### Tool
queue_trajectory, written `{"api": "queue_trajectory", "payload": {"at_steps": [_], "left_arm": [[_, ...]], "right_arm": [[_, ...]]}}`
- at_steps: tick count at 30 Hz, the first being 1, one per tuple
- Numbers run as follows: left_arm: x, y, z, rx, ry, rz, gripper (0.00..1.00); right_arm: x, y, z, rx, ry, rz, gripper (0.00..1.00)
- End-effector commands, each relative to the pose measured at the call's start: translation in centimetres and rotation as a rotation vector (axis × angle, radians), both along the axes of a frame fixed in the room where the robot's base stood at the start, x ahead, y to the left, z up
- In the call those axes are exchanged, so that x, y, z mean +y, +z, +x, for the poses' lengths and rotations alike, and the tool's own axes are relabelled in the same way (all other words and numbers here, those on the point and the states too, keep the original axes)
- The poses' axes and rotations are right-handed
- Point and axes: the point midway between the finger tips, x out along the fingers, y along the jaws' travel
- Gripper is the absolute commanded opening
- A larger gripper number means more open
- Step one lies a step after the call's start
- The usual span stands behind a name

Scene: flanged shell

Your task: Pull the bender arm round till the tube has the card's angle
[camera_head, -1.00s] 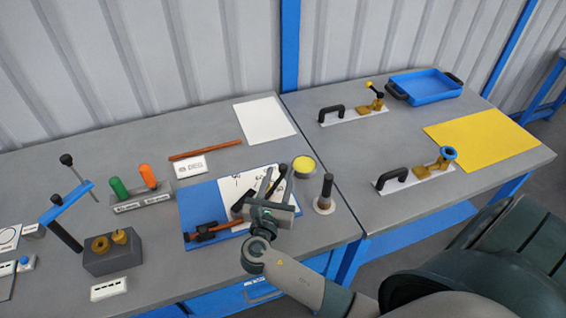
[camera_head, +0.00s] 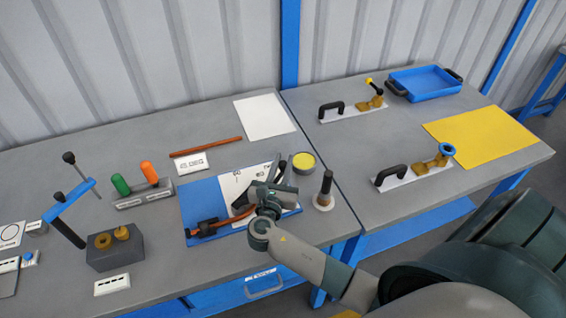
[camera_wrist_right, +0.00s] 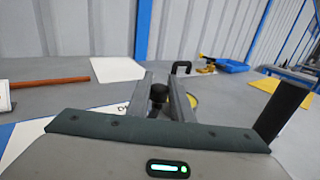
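The tube bender lies on a blue board (camera_head: 195,205) with a white marked sheet (camera_head: 232,183). A copper-coloured tube (camera_head: 225,226) runs along its front, by a black clamp part. My right gripper (camera_head: 278,170) is over the board's right half and covers much of the bender. In the right wrist view the black knob of the bender arm (camera_wrist_right: 158,92) stands between its two fingers (camera_wrist_right: 160,100), which appear closed on it. The tube's far end and bend are mostly hidden. The white card (camera_head: 193,163) stands behind the board; its text reads roughly "45 DEG". My left gripper is out of view.
A yellow tin (camera_head: 303,162) and a dark upright peg (camera_head: 325,188) stand close right of my gripper. A loose copper rod (camera_head: 205,147) lies behind the card. Green and orange handles (camera_head: 145,188) stand in a rack at left.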

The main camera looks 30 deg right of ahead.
Motion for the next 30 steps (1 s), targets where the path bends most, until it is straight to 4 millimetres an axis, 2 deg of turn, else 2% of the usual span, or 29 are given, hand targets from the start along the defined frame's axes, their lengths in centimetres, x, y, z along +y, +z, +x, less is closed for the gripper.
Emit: {"api": "queue_trajectory", "payload": {"at_steps": [5, 15, 26, 27, 29, 30], "left_arm": [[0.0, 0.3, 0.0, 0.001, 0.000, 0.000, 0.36], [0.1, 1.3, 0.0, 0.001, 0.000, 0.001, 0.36], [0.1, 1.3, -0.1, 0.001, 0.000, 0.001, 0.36], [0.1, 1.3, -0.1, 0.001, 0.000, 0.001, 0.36], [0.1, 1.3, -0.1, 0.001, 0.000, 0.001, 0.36], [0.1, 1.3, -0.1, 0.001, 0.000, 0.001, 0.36]], "right_arm": [[0.1, 0.1, 0.4, 0.001, 0.026, -0.002, 0.00], [1.0, 0.1, 3.8, 0.000, 0.227, -0.001, 0.00], [1.3, 0.1, 4.2, -0.001, 0.254, 0.000, 0.00], [1.3, 0.1, 4.2, -0.001, 0.254, 0.000, 0.27], [1.3, 0.1, 4.2, -0.001, 0.253, 0.000, 0.39], [1.3, 0.1, 4.2, -0.001, 0.253, 0.000, 0.39]]}}
